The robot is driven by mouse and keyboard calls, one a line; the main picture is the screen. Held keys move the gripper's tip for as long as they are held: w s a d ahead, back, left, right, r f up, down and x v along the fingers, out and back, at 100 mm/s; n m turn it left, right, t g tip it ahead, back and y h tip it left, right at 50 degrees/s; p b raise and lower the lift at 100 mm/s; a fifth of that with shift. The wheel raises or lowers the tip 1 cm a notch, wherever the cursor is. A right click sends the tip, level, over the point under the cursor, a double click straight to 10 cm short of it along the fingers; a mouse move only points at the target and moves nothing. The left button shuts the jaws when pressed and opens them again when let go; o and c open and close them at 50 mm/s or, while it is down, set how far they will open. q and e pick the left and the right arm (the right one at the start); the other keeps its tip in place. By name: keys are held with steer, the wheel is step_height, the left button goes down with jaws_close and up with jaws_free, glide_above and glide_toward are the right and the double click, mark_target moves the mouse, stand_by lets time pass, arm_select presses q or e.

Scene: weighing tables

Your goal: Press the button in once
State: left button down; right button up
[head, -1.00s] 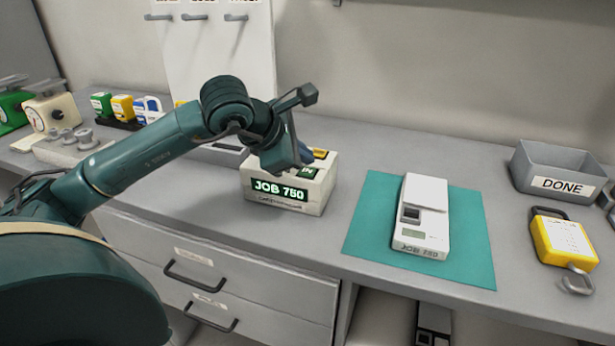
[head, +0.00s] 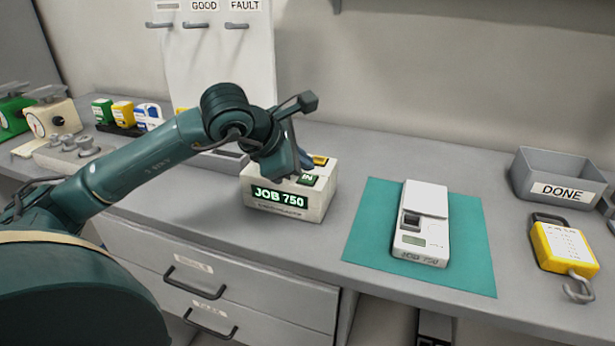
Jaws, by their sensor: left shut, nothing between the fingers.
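A cream box (head: 312,208) stands on the grey bench, with a lit green "JOB 750" display (head: 279,197) on its front. On its top are a green button marked "IN" (head: 308,179) and a yellow one (head: 320,161) behind it. My left gripper (head: 303,163) is shut and empty, pointing down over the left part of the box top. It hides that part of the top. I cannot tell whether its tips touch the box or a button. My right gripper is not in view.
A white scale (head: 428,205) sits on a teal mat (head: 370,235) to the right. Farther right are a grey "DONE" bin (head: 562,190) and a yellow hanging scale (head: 562,246). Weights and dial scales (head: 55,120) crowd the left. Drawers (head: 235,270) lie below the bench edge.

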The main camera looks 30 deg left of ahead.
mark_target(302, 180)
arm_select(q)
steer(key=shift+f, duration=0.15)
stand_by(0.8)
steer(key=shift+f+b, duration=0.3)
steer(key=shift+b, duration=0.35)
steer(key=shift+f+b, duration=0.4)
steer(key=shift+b, duration=0.05)
stand_by(0.4)
steer(key=shift+r, duration=0.1)
steer(key=shift+r+p, duration=0.45)
steer(key=shift+r, duration=0.3)
steer(key=shift+r+p, duration=1.8)
steer(key=shift+r, duration=0.75)
steer(key=shift+f, duration=0.1)
